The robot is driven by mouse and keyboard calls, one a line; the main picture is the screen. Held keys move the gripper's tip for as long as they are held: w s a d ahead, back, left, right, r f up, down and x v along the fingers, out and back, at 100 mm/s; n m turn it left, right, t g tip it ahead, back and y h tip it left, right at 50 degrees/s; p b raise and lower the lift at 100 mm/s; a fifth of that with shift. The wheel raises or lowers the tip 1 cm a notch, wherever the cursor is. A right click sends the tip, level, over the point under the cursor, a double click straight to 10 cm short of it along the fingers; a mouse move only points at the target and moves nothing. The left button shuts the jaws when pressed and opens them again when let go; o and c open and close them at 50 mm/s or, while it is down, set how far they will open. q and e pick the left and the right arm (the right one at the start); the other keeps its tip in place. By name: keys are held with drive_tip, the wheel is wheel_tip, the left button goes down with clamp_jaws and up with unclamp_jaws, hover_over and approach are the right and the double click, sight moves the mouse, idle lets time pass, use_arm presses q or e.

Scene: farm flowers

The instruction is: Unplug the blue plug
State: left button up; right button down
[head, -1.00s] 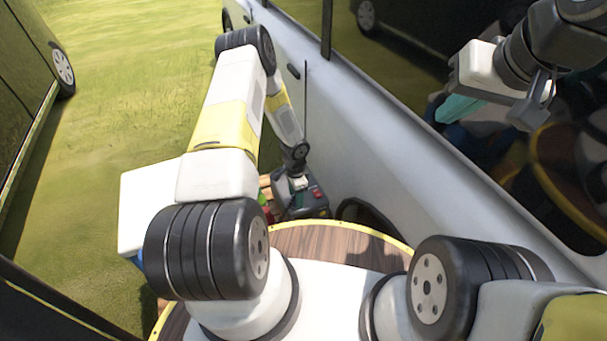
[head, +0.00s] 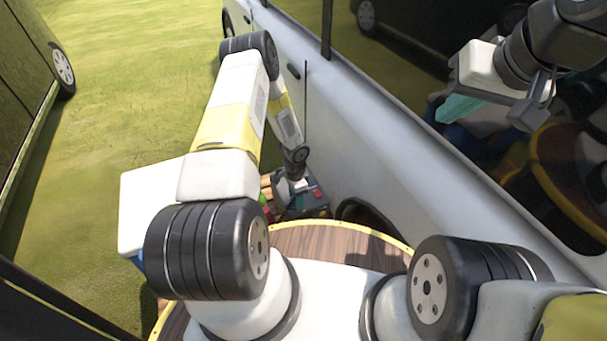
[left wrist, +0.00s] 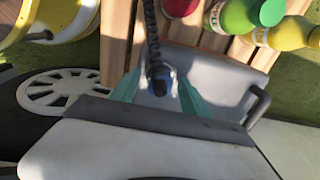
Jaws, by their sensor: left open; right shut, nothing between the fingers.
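In the left wrist view, a plug (left wrist: 174,86) with a little blue showing sits at the end of a thick black cable (left wrist: 152,40). The open teal fingers of my left gripper (left wrist: 158,92) stand on either side of it. I cannot tell whether they touch it, and its socket end is hidden. In the head view my left gripper (head: 297,184) is low beside the van, over a dark box with red parts (head: 312,198); its fingers are hard to make out there. My right gripper (head: 462,108) is shut and empty, raised at the upper right.
A pale van (head: 350,130) runs close along the right. Several bottles (left wrist: 240,14) lie near wooden slats (left wrist: 115,45). Grass (head: 130,100) is open to the left, beside another dark vehicle (head: 25,90).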

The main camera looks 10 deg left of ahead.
idle(0.3)
use_arm(q)
clamp_jaws()
drive_tip(key=shift+r, duration=0.15)
drive_tip(key=shift+r, duration=2.85)
